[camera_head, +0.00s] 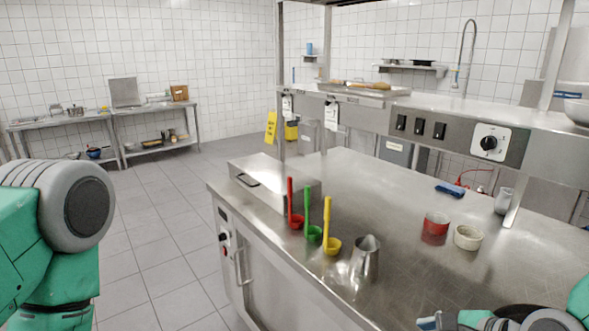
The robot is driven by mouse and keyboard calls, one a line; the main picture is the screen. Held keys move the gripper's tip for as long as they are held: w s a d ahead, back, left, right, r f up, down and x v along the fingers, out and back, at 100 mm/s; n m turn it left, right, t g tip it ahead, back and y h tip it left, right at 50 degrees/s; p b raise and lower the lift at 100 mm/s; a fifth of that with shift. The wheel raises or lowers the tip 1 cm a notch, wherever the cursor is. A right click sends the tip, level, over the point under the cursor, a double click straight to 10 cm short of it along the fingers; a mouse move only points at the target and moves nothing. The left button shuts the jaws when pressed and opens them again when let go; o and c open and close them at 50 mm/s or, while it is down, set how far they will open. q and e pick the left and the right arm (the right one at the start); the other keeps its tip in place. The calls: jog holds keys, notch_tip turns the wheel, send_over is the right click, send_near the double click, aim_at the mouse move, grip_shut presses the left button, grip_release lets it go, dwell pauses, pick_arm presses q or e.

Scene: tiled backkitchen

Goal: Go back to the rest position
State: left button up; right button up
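The green and grey links of my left arm fill the left edge of the view, and its gripper is out of frame. Part of my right gripper (440,321) shows at the bottom right edge, low over the near side of the steel counter (400,195). Its fingers are mostly cut off by the frame, so I cannot tell whether it is open or holds anything.
On the counter stand a red ladle (291,205), a green ladle (309,215), a yellow ladle (328,230), a metal jug (365,258), a red cup (435,225) and a cream cup (467,237). A blue brush (450,190) lies farther back. Tiled floor (150,230) at left is clear.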

jog(key=s+d+f+n+g+h+b, duration=0.1)
jog(key=s+d+f+n+g+b, duration=0.1)
jog(key=s+f+n+b, duration=0.2)
jog(key=s+d+f+n+g+h+b, duration=0.2)
jog(key=s+f+n, duration=0.9)
jog(key=f, duration=0.7)
jog(key=s+d+f+n+g+h+b, duration=0.2)
jog(key=s+f+n+b, duration=0.4)
jog(key=f, duration=0.5)
jog(key=s+n+g, duration=0.1)
jog(key=n, duration=0.1)
jog(key=shift+s+f+n+b, duration=0.15)
jog(key=shift+f+n+b, duration=0.15)
jog(key=shift+n+b, duration=0.1)
